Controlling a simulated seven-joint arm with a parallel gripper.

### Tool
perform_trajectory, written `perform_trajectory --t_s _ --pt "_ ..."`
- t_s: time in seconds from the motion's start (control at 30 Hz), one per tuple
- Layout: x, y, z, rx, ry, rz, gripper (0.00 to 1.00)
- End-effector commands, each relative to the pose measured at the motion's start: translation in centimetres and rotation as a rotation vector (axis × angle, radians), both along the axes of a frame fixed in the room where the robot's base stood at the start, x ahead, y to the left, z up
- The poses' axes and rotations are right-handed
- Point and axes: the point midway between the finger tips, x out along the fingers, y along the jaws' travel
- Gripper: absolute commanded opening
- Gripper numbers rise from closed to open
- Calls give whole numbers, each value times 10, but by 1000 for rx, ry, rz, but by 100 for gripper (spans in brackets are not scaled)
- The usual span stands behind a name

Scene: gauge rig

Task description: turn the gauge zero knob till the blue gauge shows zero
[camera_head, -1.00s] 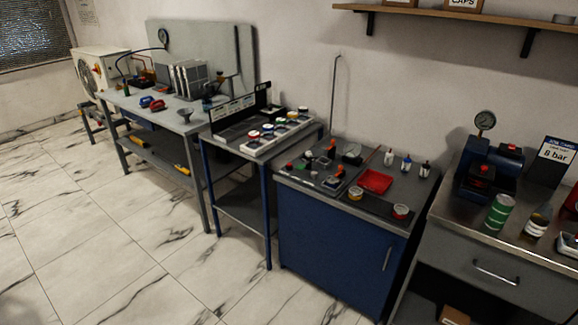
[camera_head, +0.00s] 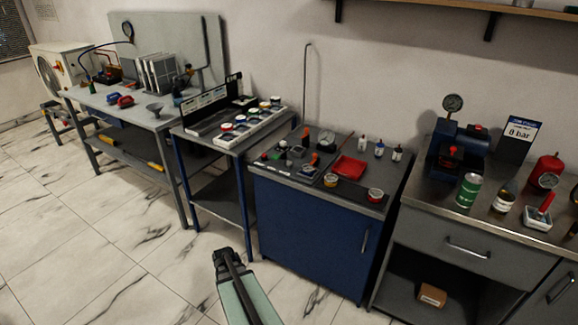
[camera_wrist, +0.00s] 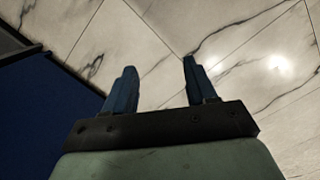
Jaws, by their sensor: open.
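My gripper (camera_wrist: 160,66) is open and empty in the wrist view, its two blue fingers apart over the tiled floor. In the head view my gripper (camera_head: 222,254) shows low in front of the blue cabinet (camera_head: 303,235), well away from the instruments. Small round gauge-like items stand on the cabinet top: a yellow-rimmed one (camera_head: 331,180), a red-rimmed one (camera_head: 375,195) and a dark one (camera_head: 326,140). Several coloured round items (camera_head: 250,116) sit in a rack to the left. I cannot tell which is the blue gauge; its needle and zero knob are too small to make out.
A red tray (camera_head: 349,167) and small bottles (camera_head: 379,149) stand on the cabinet top. A blue press with a gauge (camera_head: 453,103), a green can (camera_head: 469,190) and an "8 bar" sign (camera_head: 522,131) stand on the right bench. The tiled floor (camera_head: 110,235) in front is clear.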

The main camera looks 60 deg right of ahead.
Motion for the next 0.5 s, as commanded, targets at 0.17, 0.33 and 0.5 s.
perform_trajectory --t_s 0.17,0.33,0.5 --pt "27 -75 37 -59 -73 -82 56" --pt "42 -144 79 -118 -132 -150 56" --pt "50 -214 126 -182 -185 -215 56"
